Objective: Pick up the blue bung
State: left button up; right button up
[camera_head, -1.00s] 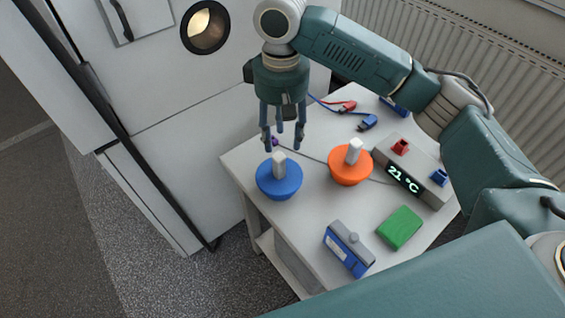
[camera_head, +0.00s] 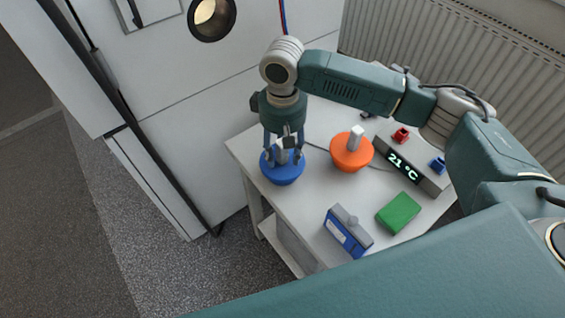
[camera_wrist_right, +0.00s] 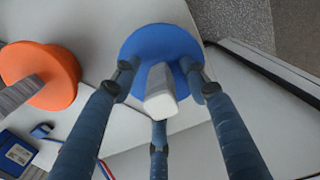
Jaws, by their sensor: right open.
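The blue bung (camera_head: 283,173) stands on the white table near its left corner, with a pale grip post on top. My right gripper (camera_head: 284,156) is directly above it, pointing down, its fingers spread around the post. In the right wrist view the blue bung (camera_wrist_right: 160,45) lies beyond the fingertips, and its white post (camera_wrist_right: 160,92) stands between the open fingers of the right gripper (camera_wrist_right: 163,95). I cannot tell whether any finger touches the bung. My left gripper is not in view.
An orange bung (camera_head: 351,155) stands close to the right. A grey box with a 21 °C display (camera_head: 403,167), a green block (camera_head: 398,212) and a blue-grey device (camera_head: 347,232) are further right and nearer. The white cabinet (camera_head: 190,120) borders the table's left side.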

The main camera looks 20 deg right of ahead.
jog(key=shift+c, duration=1)
jog(key=c, duration=0.4)
jog(key=shift+r, duration=0.1)
grip_shut()
jog(key=shift+r, duration=0.1)
jog(key=shift+w+r, duration=0.1)
jog(key=shift+r, duration=0.2)
pick_arm(q)
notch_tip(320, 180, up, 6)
jog(key=p, duration=0.6)
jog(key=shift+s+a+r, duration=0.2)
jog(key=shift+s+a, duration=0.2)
pick_arm(e)
notch_tip(320, 180, up, 24)
jog(key=shift+r, duration=0.15)
